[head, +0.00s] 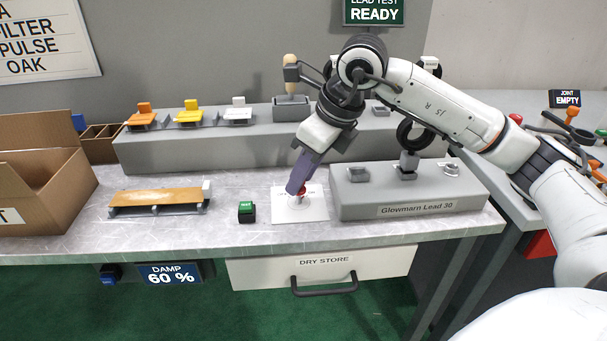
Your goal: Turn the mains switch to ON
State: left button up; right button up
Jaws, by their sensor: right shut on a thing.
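My right gripper (297,187) points down over a white plate (311,211) on the grey bench. No ON or OFF marking is legible, and I cannot tell for sure that this knob is the mains switch. My left gripper is not in view.
A green button (246,210) stands left of the plate. A grey block labelled Glowmarn Lead 30 (411,195) stands close on the right. A brown board (155,197) and a carton (45,185) are further left. A drawer (320,268) is below.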

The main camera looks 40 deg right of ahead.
jog(key=shift+m+h, duration=0.3)
jog(key=shift+m, duration=0.5)
jog(key=o, duration=1)
jog(key=shift+o, duration=0.2)
jog(key=a+v, duration=0.1)
jog(key=v, duration=0.9)
jog(key=shift+s+d, duration=0.15)
jog(key=shift+d, duration=0.2)
jog(key=shift+r, duration=0.1)
